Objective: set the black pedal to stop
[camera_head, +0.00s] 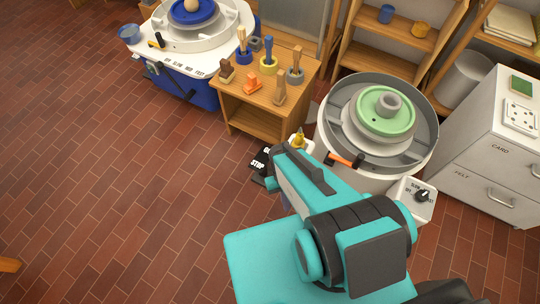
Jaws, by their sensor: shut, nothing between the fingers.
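A small black pedal (257,164) lies low by the left side of the wheel with the green disc. White lettering on it reads STOP, and part of another label shows just above that. My teal arm comes in from the lower right and ends close to the pedal's right side, covering part of it. My gripper is hidden behind the arm's teal link, so I cannot see its fingers or whether they touch the pedal. The pedal's tilt cannot be told from here. The wheel (425,141) has a grey tray and a grey ring-shaped piece on its green disc (385,111).
A white box with a black knob (422,196) sits at the wheel's right front. A wooden stand (255,123) with brushes and tools is behind the pedal. A blue-and-white wheel (185,85) stands at upper left, a grey drawer cabinet (490,165) at right.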

